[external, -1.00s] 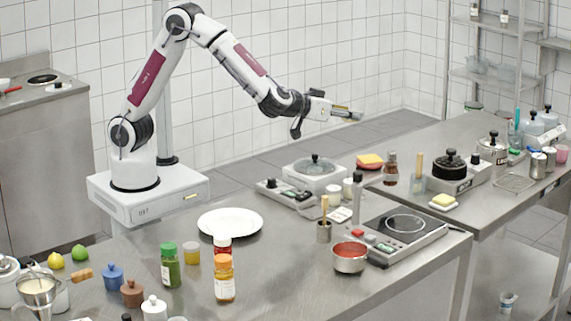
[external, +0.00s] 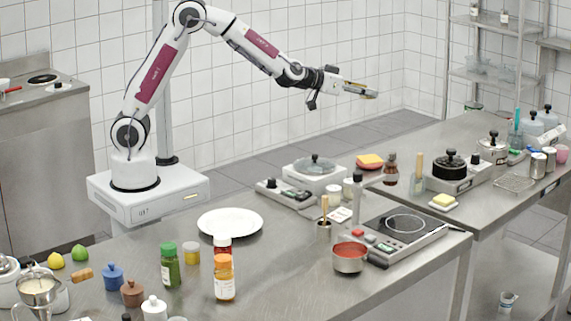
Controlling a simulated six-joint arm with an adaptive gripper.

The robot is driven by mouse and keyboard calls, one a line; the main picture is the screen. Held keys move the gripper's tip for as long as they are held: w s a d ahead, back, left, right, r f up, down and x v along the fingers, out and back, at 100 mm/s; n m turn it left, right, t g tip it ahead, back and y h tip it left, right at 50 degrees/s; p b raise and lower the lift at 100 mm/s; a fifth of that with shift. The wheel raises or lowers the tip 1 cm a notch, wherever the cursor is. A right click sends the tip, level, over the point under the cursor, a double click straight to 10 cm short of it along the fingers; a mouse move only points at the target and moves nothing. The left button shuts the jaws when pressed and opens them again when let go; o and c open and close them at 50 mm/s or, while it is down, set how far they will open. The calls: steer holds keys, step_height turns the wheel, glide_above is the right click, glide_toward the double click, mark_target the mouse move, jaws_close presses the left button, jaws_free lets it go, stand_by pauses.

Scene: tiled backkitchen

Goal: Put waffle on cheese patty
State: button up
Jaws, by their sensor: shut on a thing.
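My gripper (external: 358,89) is in the air above the back table, pointing right. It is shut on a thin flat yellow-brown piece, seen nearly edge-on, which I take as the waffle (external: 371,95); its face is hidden. A yellow-topped piece with a red-brown layer (external: 370,161) lies on the right table, below the gripper in the picture. A smaller yellow block on a white base (external: 444,200) lies further right and nearer. I cannot tell for sure which of the two is the cheese patty.
A dark sauce bottle (external: 391,168) stands beside the red-and-yellow piece. A scale with a glass-lidded pan (external: 315,166), an induction cooker (external: 404,225) and a black pot (external: 449,165) stand nearby. A white plate (external: 230,222) lies empty on the front table.

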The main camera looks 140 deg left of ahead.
steer(key=shift+s+a+f+m+t+h, duration=0.2)
steer(key=shift+s+a+m+t, duration=0.15)
steer(key=shift+a, duration=0.2)
steer(key=shift+s+a+f+m+t+h, duration=0.15)
steer(key=shift+s+a+m+t, duration=0.1)
steer(key=shift+s+a+t, duration=0.25)
steer(key=shift+a+f+m+t, duration=0.2)
steer(key=shift+f+m+t, duration=0.05)
steer(key=shift+f+m, duration=0.05)
steer(key=shift+w+f+m+t+h, duration=0.15)
steer(key=shift+f+m+t+h, duration=0.1)
steer(key=shift+f+m+t, duration=0.1)
steer(key=shift+w+d+f+m+t+h, duration=0.35)
steer(key=shift+w+f+t, duration=0.1)
steer(key=shift+w+f, duration=0.15)
steer(key=w+d+f+m+t+h, duration=0.2)
steer(key=w+d+f, duration=0.1)
steer(key=d+f, duration=0.1)
steer(key=shift+w+d+f+m+t, duration=0.15)
steer(key=shift+w+f+m+t, duration=0.2)
steer(key=shift+f, duration=0.25)
glide_above(365, 160)
steer(key=shift+s+f, duration=0.1)
steer(key=shift+f, duration=3.05)
